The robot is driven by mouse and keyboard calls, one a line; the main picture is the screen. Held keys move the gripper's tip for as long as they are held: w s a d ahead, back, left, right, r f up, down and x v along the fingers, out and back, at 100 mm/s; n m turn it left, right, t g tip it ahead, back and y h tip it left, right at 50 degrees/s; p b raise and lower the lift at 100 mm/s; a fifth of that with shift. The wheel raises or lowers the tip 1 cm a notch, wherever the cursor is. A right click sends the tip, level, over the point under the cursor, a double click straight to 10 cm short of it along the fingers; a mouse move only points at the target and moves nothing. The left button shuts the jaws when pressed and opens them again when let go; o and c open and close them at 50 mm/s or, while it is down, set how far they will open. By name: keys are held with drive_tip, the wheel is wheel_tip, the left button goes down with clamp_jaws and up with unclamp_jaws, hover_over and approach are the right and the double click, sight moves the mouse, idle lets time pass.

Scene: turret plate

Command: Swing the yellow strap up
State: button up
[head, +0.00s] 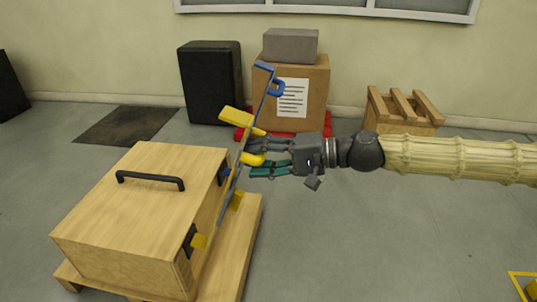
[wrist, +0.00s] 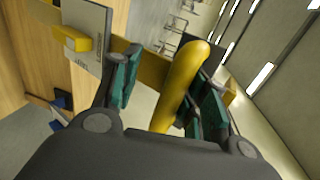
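A thin grey-blue plate (head: 229,188) stands tilted and nearly edge-on at the right side of a wooden box. Several yellow parts are on it: a block (head: 235,117) near its upper part and a rounded yellow bar (head: 251,160) lower down. I cannot tell for sure which part is the strap; the rounded bar (wrist: 182,80) looks likeliest. My gripper (head: 259,158) comes in from the right at the bar. In the wrist view, the bar lies between the spread teal fingers (wrist: 165,95), close to the right ones, with a gap at the left finger.
The wooden box (head: 145,195) has a black handle on top and sits on a wooden base (head: 232,262). A blue hook (head: 277,88) tops the plate. Behind stand a black case (head: 211,82), a carton (head: 303,92) and a crate (head: 401,112).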

drive_tip(key=v, duration=1.4)
idle(0.4)
